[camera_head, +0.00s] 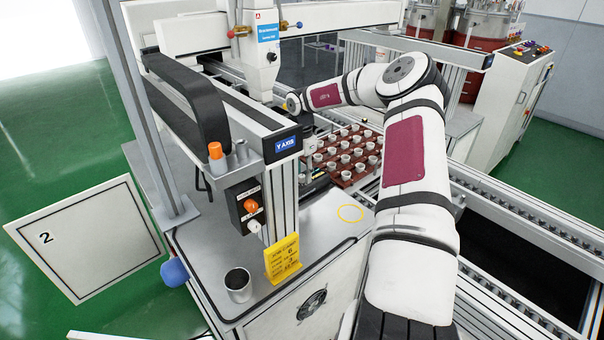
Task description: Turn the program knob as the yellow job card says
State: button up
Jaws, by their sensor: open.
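A dark control box (245,206) is fixed to the post under the Y AXIS beam. It carries an orange knob (250,205) and a pale round knob (254,227) below it. Their labels are too small to read, so I cannot tell which is the program knob. The yellow job card (283,258) stands on the grey bench below; a 6 and perhaps a 3 show, the rest is unreadable. My arm reaches from the lower right over to behind the post. My gripper (308,128) is mostly hidden there, open, apart from the box and knobs.
A dark-topped cup (238,284) stands left of the card. The Y AXIS beam (230,110) and an orange-capped part (215,151) stand above the box. A red tray of pots (350,150) lies behind.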

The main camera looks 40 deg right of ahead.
jog(key=shift+f, duration=0.3)
grip_shut()
jog(key=shift+m, duration=0.3)
jog(key=m+p, duration=0.1)
jog(key=m, duration=0.9)
jog(key=shift+m, duration=0.4)
dwell(0.4)
dwell(1.1)
